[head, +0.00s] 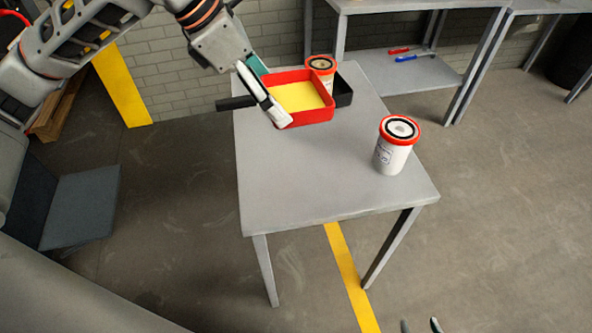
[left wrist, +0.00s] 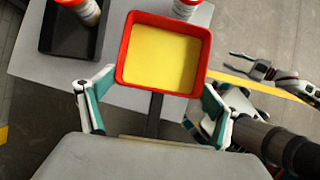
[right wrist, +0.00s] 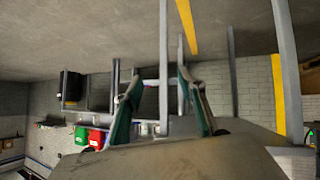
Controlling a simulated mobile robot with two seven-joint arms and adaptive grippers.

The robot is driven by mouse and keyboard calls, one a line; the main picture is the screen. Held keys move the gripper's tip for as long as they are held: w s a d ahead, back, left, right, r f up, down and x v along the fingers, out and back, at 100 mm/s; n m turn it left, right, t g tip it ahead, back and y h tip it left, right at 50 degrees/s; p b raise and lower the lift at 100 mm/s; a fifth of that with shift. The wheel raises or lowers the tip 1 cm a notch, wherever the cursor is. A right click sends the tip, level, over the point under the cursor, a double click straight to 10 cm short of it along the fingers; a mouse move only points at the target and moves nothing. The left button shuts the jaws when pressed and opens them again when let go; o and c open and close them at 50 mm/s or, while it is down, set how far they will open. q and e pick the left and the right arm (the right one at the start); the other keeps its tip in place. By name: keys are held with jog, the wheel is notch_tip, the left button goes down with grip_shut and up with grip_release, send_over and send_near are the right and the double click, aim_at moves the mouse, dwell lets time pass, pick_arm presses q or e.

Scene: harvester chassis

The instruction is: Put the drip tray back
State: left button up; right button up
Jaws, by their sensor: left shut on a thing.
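The red tray (head: 301,119) has a yellow inside and a dark handle (head: 237,102) that extends left past the table edge. I take it for the drip tray. My left gripper (head: 278,112) is shut on this tray; in the left wrist view its fingers stand at either side of the tray's near end (left wrist: 160,91), with the handle between them. I cannot tell whether the tray touches the grey table (head: 320,180). My right gripper (head: 420,326) is open and empty, low at the front right; it also shows in the left wrist view (left wrist: 250,68).
A black tray (head: 344,90) with a red-rimmed white canister (head: 322,66) lies behind the red tray. Another canister (head: 394,148) stands at the table's right side. The table's front is clear. A grey shelf bench (head: 400,72) with tools stands behind.

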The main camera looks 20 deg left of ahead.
pick_arm(q)
jog(key=shift+f, duration=0.3)
jog(key=b, duration=0.3)
send_over(285, 174)
jog(key=s+a, duration=0.1)
jog(key=a, duration=0.1)
jog(key=f, duration=1.4)
jog(key=shift+d+f, duration=0.2)
jog(key=shift+f, duration=0.05)
jog(key=shift+f+b, duration=0.3)
jog(key=shift+f, duration=0.35)
notch_tip(285, 174, down, 4)
jog(key=shift+r+b, duration=0.2)
jog(key=shift+b, duration=0.35)
jog(key=shift+f, duration=0.1)
jog(key=o, duration=1)
jog(key=shift+c, duration=0.2)
pick_arm(e)
jog(key=shift+w+a+f+y, duration=0.1)
jog(key=shift+a+f+y, duration=0.05)
jog(key=shift+a, duration=0.2)
jog(key=shift+w+a+f+y, duration=0.1)
jog(key=shift+a+y, duration=0.05)
jog(key=shift+a, duration=0.2)
